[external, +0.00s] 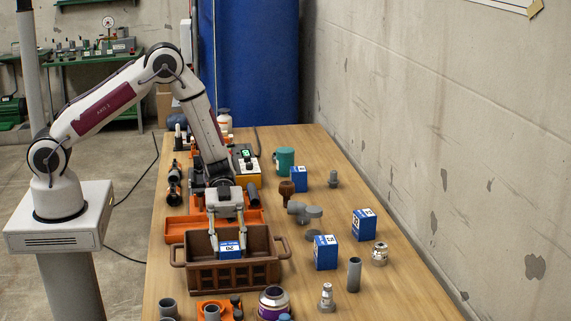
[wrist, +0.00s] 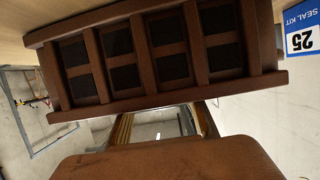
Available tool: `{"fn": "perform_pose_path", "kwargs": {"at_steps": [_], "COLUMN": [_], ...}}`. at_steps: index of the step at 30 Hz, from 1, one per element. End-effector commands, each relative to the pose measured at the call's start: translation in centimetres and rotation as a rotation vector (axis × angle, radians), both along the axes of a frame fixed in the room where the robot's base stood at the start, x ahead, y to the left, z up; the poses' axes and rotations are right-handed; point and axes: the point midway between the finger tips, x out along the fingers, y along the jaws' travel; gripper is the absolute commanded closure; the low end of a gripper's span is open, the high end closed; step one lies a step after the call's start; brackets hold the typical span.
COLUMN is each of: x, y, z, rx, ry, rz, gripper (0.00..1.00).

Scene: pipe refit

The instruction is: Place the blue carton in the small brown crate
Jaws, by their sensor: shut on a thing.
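The blue carton (external: 230,247), marked 20, is between the fingers of my gripper (external: 229,240) in the external view. My gripper is shut on it from both sides and points down. The carton is at the opening of the small brown crate (external: 205,277), close to its front rim. I cannot tell whether it touches the crate floor. The crate has handles at its ends and a slatted front wall. In the wrist view the slatted brown crate (wrist: 160,104) fills much of the picture, and the held carton cannot be made out.
Other blue cartons stand to the right: one at the back (external: 300,179), one far right (external: 364,225) and one near the crate (external: 325,252). An orange tray (external: 178,232) lies behind the crate. Pipe fittings and a purple-labelled jar (external: 273,303) crowd the front.

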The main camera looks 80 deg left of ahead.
Motion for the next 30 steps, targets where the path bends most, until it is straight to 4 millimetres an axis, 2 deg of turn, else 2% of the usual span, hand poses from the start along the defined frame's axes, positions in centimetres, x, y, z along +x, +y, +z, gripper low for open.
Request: {"fn": "perform_pose_path", "kwargs": {"at_steps": [1, 9, 10, 12, 23, 30], "x": [-0.1, -0.3, -0.3, -0.3, -0.5, -0.5], "y": [0.1, 0.1, 0.1, 0.1, 0.1, 0.1], "z": [-0.9, -1.3, -1.3, -1.3, -1.3, -0.1], "rx": [0.014, 0.015, 0.016, 0.016, 0.016, 0.015], "ry": [0.003, 0.004, 0.004, 0.004, 0.007, 0.008], "rz": [0.001, -0.002, -0.003, -0.004, -0.007, -0.005], "gripper": [0.86, 0.86, 0.59, 0.48, 0.48, 0.48]}}
